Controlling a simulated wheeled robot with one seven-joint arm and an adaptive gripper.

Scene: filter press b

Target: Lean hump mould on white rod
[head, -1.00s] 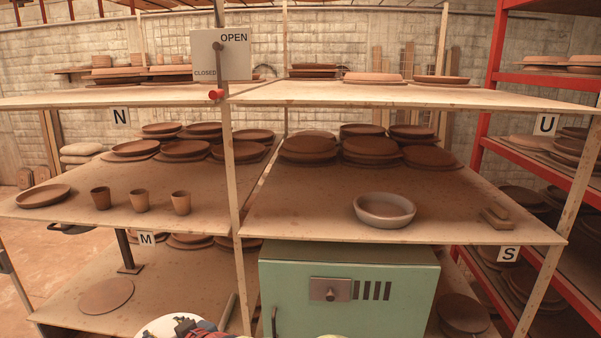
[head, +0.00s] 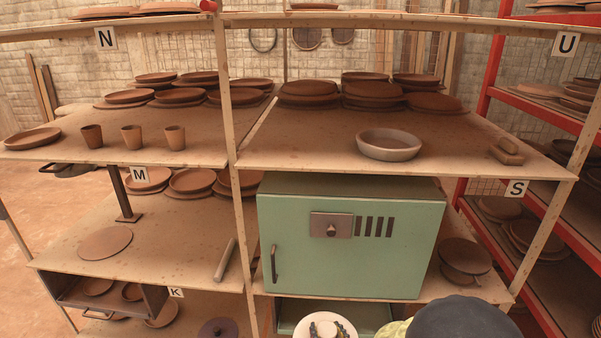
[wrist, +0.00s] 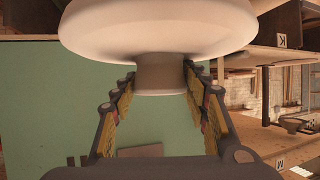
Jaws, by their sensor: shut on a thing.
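The hump mould (wrist: 155,28) is a smooth cream dome with a narrower neck, at the top of the wrist view. My gripper (wrist: 160,78) is shut on this neck, with a yellow-padded finger on each side. I cannot make out the gripper or the held mould with certainty in the head view. A pale rod (head: 225,260), likely the white rod, lies on the shelf marked M, left of the green cabinet. The rod is not recognisable in the wrist view.
A flat brown disc (head: 105,243) lies on the M shelf (head: 165,250), with bare board between disc and rod. A grey bowl (head: 389,145) and several clay plates stand above.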

